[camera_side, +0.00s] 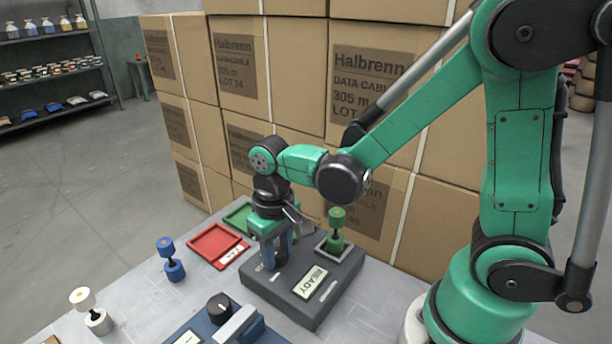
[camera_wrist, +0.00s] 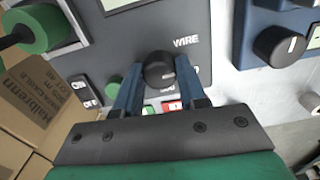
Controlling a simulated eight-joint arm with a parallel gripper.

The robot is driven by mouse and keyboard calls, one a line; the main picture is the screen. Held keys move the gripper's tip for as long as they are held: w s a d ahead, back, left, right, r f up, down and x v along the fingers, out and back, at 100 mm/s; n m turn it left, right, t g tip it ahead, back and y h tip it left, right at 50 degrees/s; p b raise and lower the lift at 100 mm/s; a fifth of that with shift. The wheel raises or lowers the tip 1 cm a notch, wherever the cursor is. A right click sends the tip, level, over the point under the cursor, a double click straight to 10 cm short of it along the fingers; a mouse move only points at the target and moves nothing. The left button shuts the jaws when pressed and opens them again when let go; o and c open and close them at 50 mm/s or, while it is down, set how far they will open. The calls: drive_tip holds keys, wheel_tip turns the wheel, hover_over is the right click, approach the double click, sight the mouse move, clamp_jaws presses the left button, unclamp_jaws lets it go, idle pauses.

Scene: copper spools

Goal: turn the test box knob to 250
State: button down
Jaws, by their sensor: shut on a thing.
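The dark grey test box (camera_side: 335,285) lies on the table with a READY display (camera_side: 311,283) on its top; the box also fills the middle of the wrist view (camera_wrist: 95,60). My gripper (camera_side: 275,252) points down over its left part. In the wrist view my gripper (camera_wrist: 161,80) has its two blue fingers shut on a black knob (camera_wrist: 160,68), one finger on each side. The word WIRE is printed beside the knob. I cannot read the knob's setting. In the side view the fingers hide the knob.
A green spool (camera_side: 336,228) stands on the box's back right. A blue box (camera_side: 195,325) with its own black knob (camera_side: 219,307) lies in front. Red (camera_side: 215,243) and green (camera_side: 240,215) trays, a blue spool (camera_side: 171,262) and a white spool (camera_side: 95,318) stand left. Stacked cartons (camera_side: 300,75) rise behind.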

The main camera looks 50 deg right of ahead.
sight(278, 251)
drive_tip(key=m, duration=0.6)
drive_tip(key=shift+m, duration=0.4)
idle(0.3)
drive_tip(key=shift+c, duration=2.4)
unclamp_jaws()
drive_tip(key=shift+r, duration=2.8)
drive_tip(key=shift+r, duration=0.1)
